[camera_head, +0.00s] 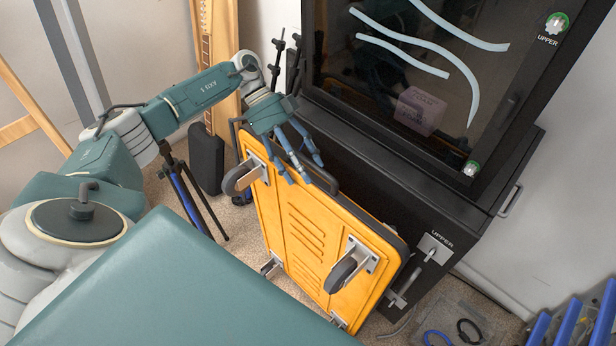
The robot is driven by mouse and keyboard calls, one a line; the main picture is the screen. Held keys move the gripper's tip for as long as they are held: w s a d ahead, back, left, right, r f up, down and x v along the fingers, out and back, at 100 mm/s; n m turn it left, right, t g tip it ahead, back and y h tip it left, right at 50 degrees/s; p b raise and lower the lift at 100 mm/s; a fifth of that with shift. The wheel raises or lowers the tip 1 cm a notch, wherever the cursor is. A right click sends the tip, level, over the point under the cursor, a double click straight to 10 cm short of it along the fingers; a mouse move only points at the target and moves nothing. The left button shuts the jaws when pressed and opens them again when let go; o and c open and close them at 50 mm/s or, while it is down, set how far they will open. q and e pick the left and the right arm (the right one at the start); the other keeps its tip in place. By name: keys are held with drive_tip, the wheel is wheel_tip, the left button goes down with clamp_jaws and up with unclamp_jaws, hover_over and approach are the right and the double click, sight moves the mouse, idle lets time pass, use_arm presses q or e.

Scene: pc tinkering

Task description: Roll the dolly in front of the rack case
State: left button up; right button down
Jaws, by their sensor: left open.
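The dolly (306,229) is a yellow platform with a dark rim and grey caster wheels. It stands on its edge, tilted, with its wheeled underside facing me, against the front of the black rack case (437,187). The rack case has a dark glass door above and a black lower cabinet marked "UPPER". My left gripper (302,170) is open at the dolly's top edge, near the upper left caster. Whether its fingers touch the dolly I cannot tell. My right gripper is not in view.
A black tripod with blue legs (187,194) and a dark case (206,160) stand left of the dolly. A clear tray with cable loops (455,322) lies on the floor at the lower right, beside blue bins (568,322). Carpet shows left of the dolly.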

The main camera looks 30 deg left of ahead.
use_arm(q)
drive_tip(key=v, duration=0.8)
drive_tip(key=shift+a+r, duration=0.25)
drive_tip(key=shift+a, duration=0.1)
